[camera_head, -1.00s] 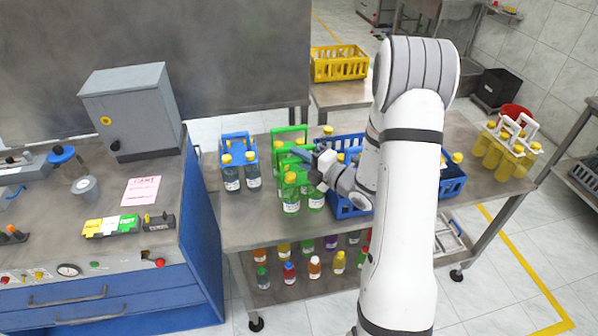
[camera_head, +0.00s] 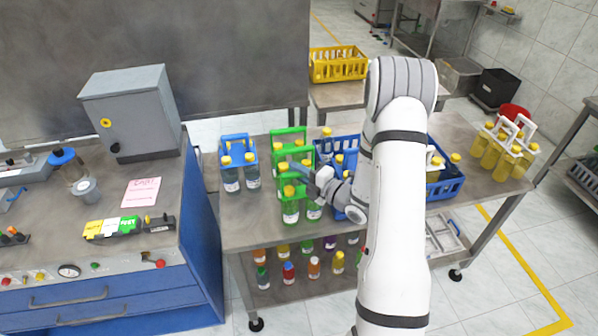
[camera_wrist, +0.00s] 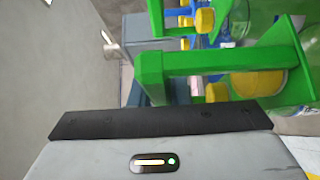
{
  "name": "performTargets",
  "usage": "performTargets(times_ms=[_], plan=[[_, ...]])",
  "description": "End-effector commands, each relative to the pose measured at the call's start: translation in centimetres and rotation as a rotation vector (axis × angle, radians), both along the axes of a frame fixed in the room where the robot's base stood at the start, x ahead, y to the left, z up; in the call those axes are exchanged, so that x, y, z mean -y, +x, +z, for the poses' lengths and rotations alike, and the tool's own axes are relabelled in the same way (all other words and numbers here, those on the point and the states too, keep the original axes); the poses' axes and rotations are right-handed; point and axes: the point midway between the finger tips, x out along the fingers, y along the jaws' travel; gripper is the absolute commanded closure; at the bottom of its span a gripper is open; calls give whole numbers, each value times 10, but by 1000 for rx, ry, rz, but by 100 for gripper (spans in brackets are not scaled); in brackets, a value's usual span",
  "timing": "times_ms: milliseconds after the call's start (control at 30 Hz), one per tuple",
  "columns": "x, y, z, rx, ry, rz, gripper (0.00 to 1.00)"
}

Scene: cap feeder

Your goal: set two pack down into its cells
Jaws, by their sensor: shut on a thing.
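My gripper (camera_head: 322,178) is shut on the handle of a green two-pack (camera_head: 290,207) in the middle of the steel table. The pack carries green bottles with yellow caps and hangs near the table's front edge; whether its bases touch the table I cannot tell. In the wrist view the green handle (camera_wrist: 205,62) lies just beyond the dark jaw (camera_wrist: 160,122). A blue crate (camera_head: 446,188) stands right of the pack. My arm hides its middle, and its cells are mostly hidden.
Another green carrier (camera_head: 290,132) stands just behind the held one. A blue carrier with dark bottles (camera_head: 238,143) stands to the left. White-handled carriers with yellow bottles (camera_head: 510,148) stand at the right. Loose bottles sit on the lower shelf (camera_head: 300,287). A yellow crate (camera_head: 338,67) is behind.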

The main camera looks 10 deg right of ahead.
Motion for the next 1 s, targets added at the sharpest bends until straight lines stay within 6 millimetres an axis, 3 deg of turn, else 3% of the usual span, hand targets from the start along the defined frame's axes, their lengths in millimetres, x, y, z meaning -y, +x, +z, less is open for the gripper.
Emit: performTargets(times_ms=[33, 67, 300, 667, 1000], plan=[[0, 0, -1, 2, 0, 0, 100], [0, 0, -1, 0, 0, 0, 81], [0, 0, -1, 0, 0, 1, 62], [-1, 0, 5, 0, 0, 2, 62], [45, -54, -1, -1, 1, -4, 62]])
